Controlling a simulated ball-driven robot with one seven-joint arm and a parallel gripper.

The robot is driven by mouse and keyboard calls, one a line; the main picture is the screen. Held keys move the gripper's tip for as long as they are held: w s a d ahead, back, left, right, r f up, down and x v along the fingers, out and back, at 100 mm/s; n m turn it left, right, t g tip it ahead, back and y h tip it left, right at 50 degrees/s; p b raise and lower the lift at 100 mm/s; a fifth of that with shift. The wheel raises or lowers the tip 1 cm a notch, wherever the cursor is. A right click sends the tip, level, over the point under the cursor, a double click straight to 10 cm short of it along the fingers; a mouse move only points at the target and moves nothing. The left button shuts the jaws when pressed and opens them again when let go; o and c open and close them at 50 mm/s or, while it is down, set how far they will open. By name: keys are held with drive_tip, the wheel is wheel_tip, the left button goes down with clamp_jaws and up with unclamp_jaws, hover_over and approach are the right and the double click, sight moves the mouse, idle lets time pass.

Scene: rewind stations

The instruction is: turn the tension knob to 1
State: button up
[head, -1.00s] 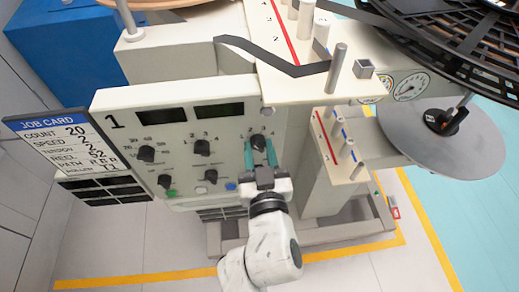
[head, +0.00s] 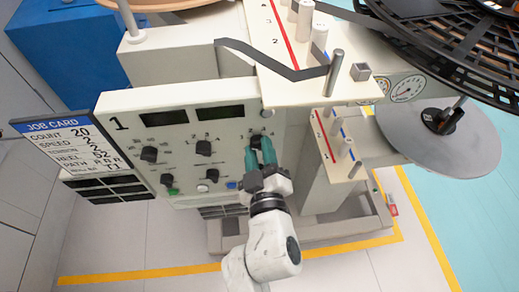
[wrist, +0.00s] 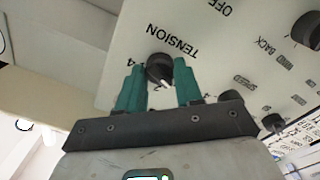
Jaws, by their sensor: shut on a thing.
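The tension knob (wrist: 158,66) is dark and round with a white pointer line, beside the printed word TENSION in the wrist view. A 4 shows at its left; another mark below it is partly hidden, so I cannot read the setting surely. In the head view the tension knob (head: 256,136) is at the right of the panel, mostly covered by my fingers. My gripper (head: 258,148) has teal fingers, one on each side of the knob, shut on it. The gripper also shows in the wrist view (wrist: 161,76), tilted relative to the lettering.
The cream panel (head: 130,118) carries several other black knobs, two dark displays, and green, white and blue buttons below. A job card (head: 65,146) hangs at its left. A post block (head: 338,150) with pegs stands close right of my gripper. A grey disc (head: 400,138) is further right.

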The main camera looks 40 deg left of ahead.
idle(0.4)
drive_tip(key=o, duration=1)
drive_tip(key=shift+o, duration=0.2)
drive_tip(key=v, duration=1)
drive_tip(key=shift+s+d, duration=0.25)
drive_tip(key=shift+d, duration=0.05)
